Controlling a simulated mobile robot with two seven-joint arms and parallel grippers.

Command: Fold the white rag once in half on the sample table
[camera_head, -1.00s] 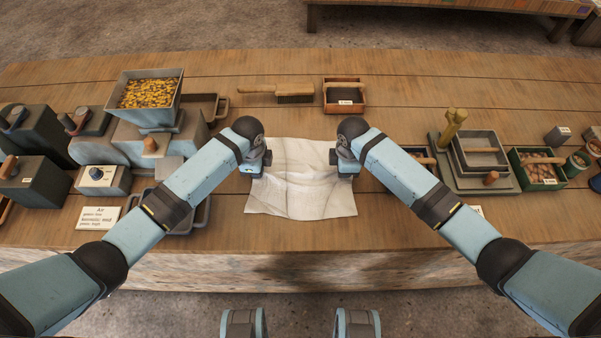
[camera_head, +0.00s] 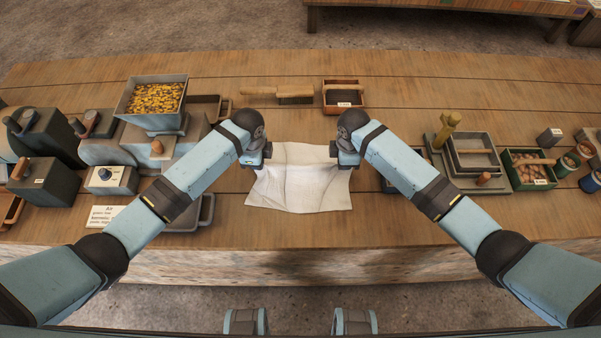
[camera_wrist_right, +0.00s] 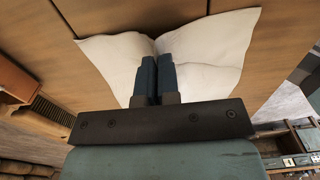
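The white rag (camera_head: 298,187) lies creased on the wooden sample table (camera_head: 300,228), its near edge toward me. My left gripper (camera_head: 267,152) is at the rag's far left corner, with its fingers close together and cloth at the tips; the pinch itself is small and partly hidden. My right gripper (camera_head: 336,151) is at the far right corner. In the right wrist view, the right gripper's fingers (camera_wrist_right: 157,66) are together, and creases in the rag (camera_wrist_right: 208,50) run to their tips. The rag's far edge spans between the two grippers.
A brush (camera_head: 290,92) and a red-brown box (camera_head: 342,97) lie beyond the rag. A hopper of yellow pieces (camera_head: 155,97) and grey trays stand at left. A grey tray (camera_head: 475,155) and a green box (camera_head: 528,170) stand at right. The table in front of the rag is clear.

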